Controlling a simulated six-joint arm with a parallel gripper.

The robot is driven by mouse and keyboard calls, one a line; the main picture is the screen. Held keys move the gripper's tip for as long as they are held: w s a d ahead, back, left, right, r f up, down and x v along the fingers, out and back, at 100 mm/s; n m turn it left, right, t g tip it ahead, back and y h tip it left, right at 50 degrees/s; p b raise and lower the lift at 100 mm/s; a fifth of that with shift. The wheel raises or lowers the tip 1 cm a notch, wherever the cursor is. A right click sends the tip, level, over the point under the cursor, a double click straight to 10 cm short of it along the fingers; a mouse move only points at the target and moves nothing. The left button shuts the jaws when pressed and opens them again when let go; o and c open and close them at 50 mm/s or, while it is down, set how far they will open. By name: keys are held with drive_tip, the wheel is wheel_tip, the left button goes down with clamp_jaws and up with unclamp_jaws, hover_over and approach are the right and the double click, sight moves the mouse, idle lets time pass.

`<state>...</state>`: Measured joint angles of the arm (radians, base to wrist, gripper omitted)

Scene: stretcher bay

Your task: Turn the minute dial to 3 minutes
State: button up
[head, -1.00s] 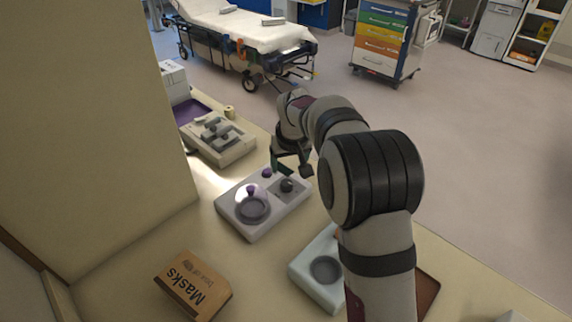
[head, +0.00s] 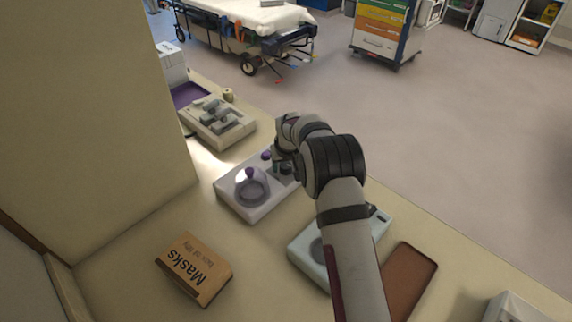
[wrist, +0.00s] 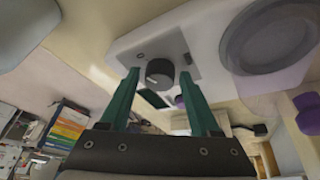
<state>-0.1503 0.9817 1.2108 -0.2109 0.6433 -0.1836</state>
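The dial is a dark round knob (head: 286,168) with a pale mark on a grey plate, at the right end of a white device (head: 258,210). In the wrist view the dial (wrist: 160,74) shows between the fingertips. I cannot read any minute marks. My gripper (head: 279,160) is over that end of the device, largely hidden by its own wrist in the head view. In the wrist view my gripper (wrist: 160,80) has its two green fingers apart, one on each side of the dial. I cannot tell whether they touch it.
A clear dome with a purple knob (head: 249,173) covers the device's left part. A small purple knob (head: 266,155) is close behind the dial. A pale blue-grey device (head: 304,257), brown tray (head: 409,280) and masks box (head: 193,270) are nearer. A grey-topped unit (head: 220,122) stands behind.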

clamp_jaws()
